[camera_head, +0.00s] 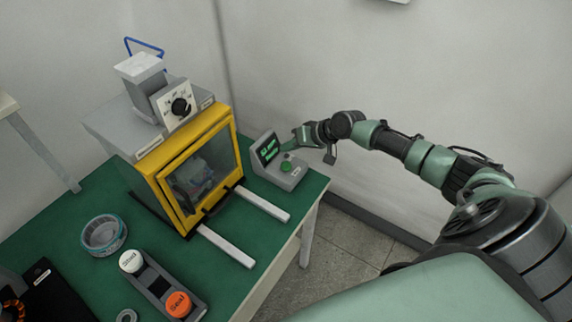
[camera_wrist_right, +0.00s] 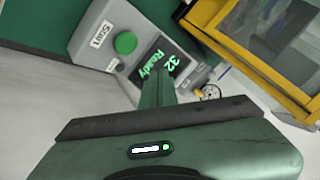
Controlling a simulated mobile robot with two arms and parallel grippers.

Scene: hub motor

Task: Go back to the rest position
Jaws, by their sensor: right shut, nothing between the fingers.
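My right gripper (camera_head: 291,140) is shut and empty, at the right end of the green table, close to a small grey control box (camera_head: 287,177). The box has a green button and a dark screen with green text. In the right wrist view my shut right gripper (camera_wrist_right: 158,88) points at the control box (camera_wrist_right: 91,27), its tip overlapping the lower part of the screen, which reads "32 Ready". I cannot tell whether the fingers touch the box. My left gripper is not in view.
A yellow-framed machine (camera_head: 234,131) with a glass door and two white rails stands left of the control box. A blue-grey ring (camera_head: 103,234) and a two-button box (camera_head: 159,283) sit on the green table (camera_head: 80,217). Walls are behind; floor shows right of the table.

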